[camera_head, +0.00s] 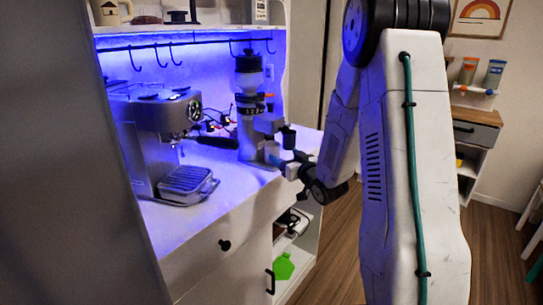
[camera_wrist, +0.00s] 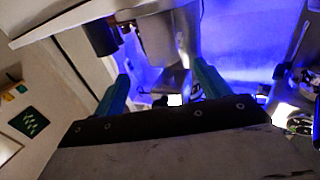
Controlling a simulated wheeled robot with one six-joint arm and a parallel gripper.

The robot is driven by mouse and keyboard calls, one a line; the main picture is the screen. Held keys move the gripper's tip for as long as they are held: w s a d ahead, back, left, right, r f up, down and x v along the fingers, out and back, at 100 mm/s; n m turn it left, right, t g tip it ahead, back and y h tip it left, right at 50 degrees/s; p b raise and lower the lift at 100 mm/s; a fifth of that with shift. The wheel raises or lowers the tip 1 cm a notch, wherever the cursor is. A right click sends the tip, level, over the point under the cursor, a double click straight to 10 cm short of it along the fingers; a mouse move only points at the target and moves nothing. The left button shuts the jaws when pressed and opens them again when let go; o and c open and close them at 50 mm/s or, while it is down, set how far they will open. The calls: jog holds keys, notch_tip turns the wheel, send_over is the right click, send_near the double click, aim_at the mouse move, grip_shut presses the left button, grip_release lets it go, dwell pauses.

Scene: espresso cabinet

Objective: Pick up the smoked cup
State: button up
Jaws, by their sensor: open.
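My gripper (camera_head: 283,160) is by the counter's right end, beside the coffee grinder (camera_head: 249,100). Its teal fingers stand apart in the wrist view (camera_wrist: 160,72), with nothing visibly clamped between them. A dark cup-like piece (camera_head: 288,137) shows just above the gripper; it looks like the smoked cup, but I cannot be sure. A similar dark cylinder (camera_wrist: 101,37) shows at the upper left in the wrist view. A larger grey cylinder (camera_wrist: 158,38) shows beyond the fingertips. I cannot tell whether either finger touches anything.
The espresso machine (camera_head: 160,135) stands left on the white counter (camera_head: 228,180), its portafilter handle pointing toward the grinder. Hooks hang from a rail (camera_head: 180,43) above. The open shelf (camera_head: 290,245) below holds a green item.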

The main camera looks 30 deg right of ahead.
aim_at(276, 149)
jog(key=w, duration=0.7)
jog(key=shift+w+r, duration=0.2)
jog(key=shift+w, duration=0.1)
jog(key=c, duration=1.1)
